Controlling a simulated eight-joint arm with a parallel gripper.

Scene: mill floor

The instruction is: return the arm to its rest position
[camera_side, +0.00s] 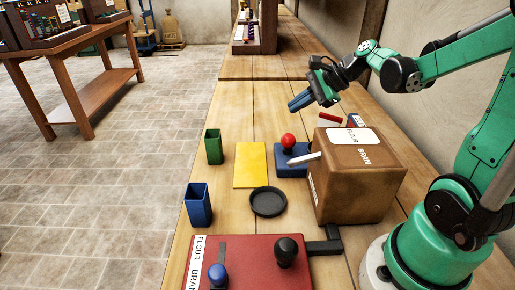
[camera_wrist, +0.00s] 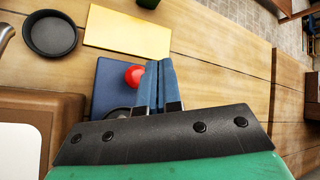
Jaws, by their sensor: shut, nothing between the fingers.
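My gripper (camera_side: 301,101) is in the air above the wooden bench, beyond the brown box and at its upper left in the side view. Its blue fingers are shut with nothing between them. In the wrist view the fingers of my gripper (camera_wrist: 158,84) lie together, over the right edge of a blue base (camera_wrist: 108,80) with a red ball knob (camera_wrist: 135,76). The red knob (camera_side: 288,140) also shows in the side view, below and apart from the fingers.
A brown box (camera_side: 350,185) labelled flour and bran stands near my arm. A yellow sheet (camera_side: 250,165), black dish (camera_side: 268,202), green cup (camera_side: 213,147), blue cup (camera_side: 198,205) and red panel (camera_side: 250,262) with knobs occupy the bench (camera_side: 245,100). The far bench middle is clear.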

